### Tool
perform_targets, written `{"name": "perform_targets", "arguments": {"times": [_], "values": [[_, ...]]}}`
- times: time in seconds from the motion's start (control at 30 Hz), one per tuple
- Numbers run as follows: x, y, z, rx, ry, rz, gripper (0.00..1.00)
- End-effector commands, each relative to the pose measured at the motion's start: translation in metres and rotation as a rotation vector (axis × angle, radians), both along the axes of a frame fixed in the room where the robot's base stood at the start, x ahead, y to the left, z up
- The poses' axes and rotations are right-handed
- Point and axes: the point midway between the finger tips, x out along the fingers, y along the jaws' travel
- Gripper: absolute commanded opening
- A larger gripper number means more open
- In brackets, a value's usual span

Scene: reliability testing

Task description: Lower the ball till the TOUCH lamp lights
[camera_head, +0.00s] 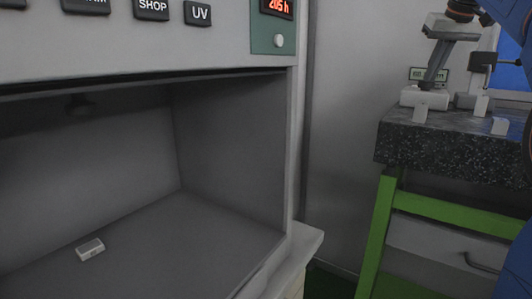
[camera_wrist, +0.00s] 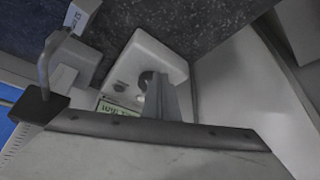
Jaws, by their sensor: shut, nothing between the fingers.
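My gripper (camera_head: 436,72) is at the upper right of the head view, pointing down over a small white instrument (camera_head: 424,98) on the dark speckled slab. Its fingers are shut and look empty; they show as a grey bar in the wrist view (camera_wrist: 167,97). Under them lies the instrument's white body (camera_wrist: 158,48), with a dark round part (camera_wrist: 148,79) beside the fingers. I cannot tell whether they touch it. A green display (camera_wrist: 117,108) is partly covered. Its text is unreadable. I cannot identify the ball or a lamp marked TOUCH.
A stand with a black block (camera_head: 484,58) is close right of my gripper; the block (camera_wrist: 40,105) carries a bent rod. An open cabinet on the left holds a small white box (camera_head: 90,249).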

Motion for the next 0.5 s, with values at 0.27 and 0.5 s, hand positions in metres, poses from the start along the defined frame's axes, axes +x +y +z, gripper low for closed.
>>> {"name": "perform_targets", "arguments": {"times": [0.27,0.5], "values": [[-0.0006,0.0001,-0.0112,0.000,-0.001,0.000,0.00],[-0.0005,0.0001,-0.0117,0.000,0.000,0.000,0.00]]}}
